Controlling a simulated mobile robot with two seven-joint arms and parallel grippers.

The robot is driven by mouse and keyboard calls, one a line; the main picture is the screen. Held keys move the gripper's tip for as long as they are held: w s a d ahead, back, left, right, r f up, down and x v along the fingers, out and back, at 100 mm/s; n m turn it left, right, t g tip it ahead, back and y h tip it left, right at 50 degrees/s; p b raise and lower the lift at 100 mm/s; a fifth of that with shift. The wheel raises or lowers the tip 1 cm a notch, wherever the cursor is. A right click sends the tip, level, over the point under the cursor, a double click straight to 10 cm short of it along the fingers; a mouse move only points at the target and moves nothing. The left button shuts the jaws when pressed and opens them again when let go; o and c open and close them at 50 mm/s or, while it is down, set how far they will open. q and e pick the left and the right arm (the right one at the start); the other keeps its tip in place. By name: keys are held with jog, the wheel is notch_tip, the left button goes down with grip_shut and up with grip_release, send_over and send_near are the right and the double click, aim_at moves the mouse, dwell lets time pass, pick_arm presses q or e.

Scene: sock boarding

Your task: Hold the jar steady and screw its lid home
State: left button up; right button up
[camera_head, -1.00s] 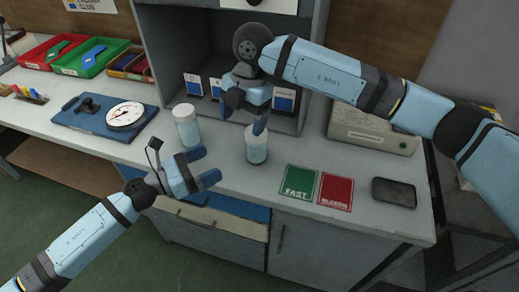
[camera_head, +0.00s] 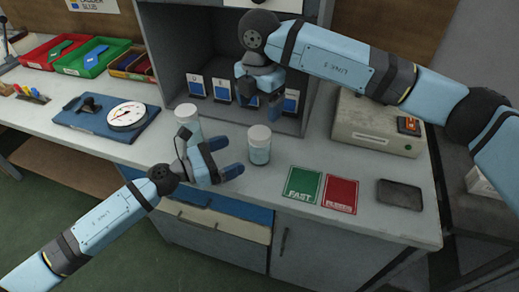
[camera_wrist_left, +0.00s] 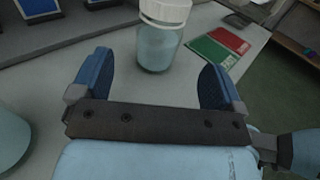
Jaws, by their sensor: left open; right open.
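A clear jar with pale blue contents (camera_head: 260,154) stands upright on the bench, with a white lid (camera_head: 260,133) on its top. I cannot tell how tightly the lid sits. My left gripper (camera_head: 232,157) is open just left of this jar, its fingers pointing at it. In the left wrist view the jar (camera_wrist_left: 158,47) stands just beyond and between the open fingertips (camera_wrist_left: 157,75), its lid (camera_wrist_left: 165,11) cut by the top edge. My right gripper (camera_head: 262,95) is open and empty, raised above and behind the jar.
A second lidded jar (camera_head: 186,119) stands close behind my left gripper, partly hidden by it. Green (camera_head: 302,185) and red (camera_head: 339,194) cards and a dark tray (camera_head: 400,195) lie to the right. A dial scale (camera_head: 126,116) is left. A beige box (camera_head: 372,128) stands back right.

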aim_at(250, 147)
pick_arm(q)
jog(key=x, duration=0.9)
